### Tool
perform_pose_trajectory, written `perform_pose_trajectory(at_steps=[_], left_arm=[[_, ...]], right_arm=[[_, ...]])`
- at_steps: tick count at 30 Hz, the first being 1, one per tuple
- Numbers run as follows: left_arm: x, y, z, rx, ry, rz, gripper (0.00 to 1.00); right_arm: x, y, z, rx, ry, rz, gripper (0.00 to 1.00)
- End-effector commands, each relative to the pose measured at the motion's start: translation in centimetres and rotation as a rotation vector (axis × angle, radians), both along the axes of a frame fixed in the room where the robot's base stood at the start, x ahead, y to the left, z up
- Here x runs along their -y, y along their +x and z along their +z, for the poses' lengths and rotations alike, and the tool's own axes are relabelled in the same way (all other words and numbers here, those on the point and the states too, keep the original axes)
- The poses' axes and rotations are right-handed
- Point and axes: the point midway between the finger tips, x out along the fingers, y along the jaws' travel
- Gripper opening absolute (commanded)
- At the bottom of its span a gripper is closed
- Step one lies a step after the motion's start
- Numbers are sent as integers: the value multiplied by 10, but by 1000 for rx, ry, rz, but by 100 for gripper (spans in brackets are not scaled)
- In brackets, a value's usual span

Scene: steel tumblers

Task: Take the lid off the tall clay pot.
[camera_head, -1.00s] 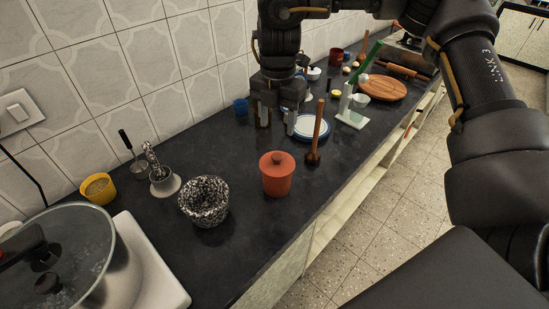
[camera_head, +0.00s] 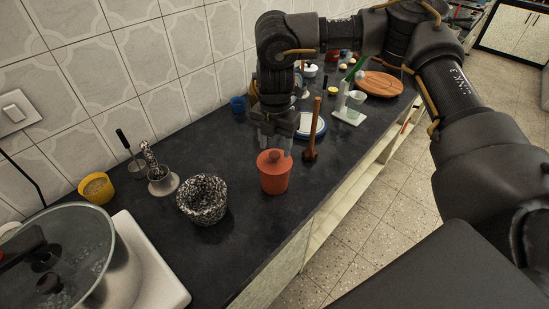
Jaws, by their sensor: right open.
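The tall clay pot (camera_head: 275,179) stands upright on the dark counter, right of the speckled mortar. Its clay lid (camera_head: 269,160) with a round knob sits on top of it. My right gripper (camera_head: 277,147) points down just above and behind the lid, with its fingers apart and nothing between them that I can make out. The fingertips are close to the knob; I cannot tell whether they touch it. My left gripper is not in view.
A speckled stone mortar (camera_head: 203,201) stands left of the pot. A wooden pestle (camera_head: 312,135) stands upright at the pot's right, near a blue-rimmed plate (camera_head: 310,126). A glass-lidded pan (camera_head: 62,262) is at lower left. The counter in front of the pot is clear.

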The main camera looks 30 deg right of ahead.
Motion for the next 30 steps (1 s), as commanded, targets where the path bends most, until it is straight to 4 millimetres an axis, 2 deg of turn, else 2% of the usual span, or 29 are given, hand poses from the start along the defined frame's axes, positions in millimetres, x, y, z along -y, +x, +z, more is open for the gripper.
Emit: perform_pose_trajectory(at_steps=[6,13,24,30], left_arm=[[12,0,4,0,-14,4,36],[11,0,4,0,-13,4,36],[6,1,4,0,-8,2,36],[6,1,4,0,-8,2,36]], right_arm=[[0,0,-19,1,-1,0,54],[0,0,-20,1,0,0,52],[0,0,-20,1,0,1,5],[0,0,-19,1,0,1,5]])
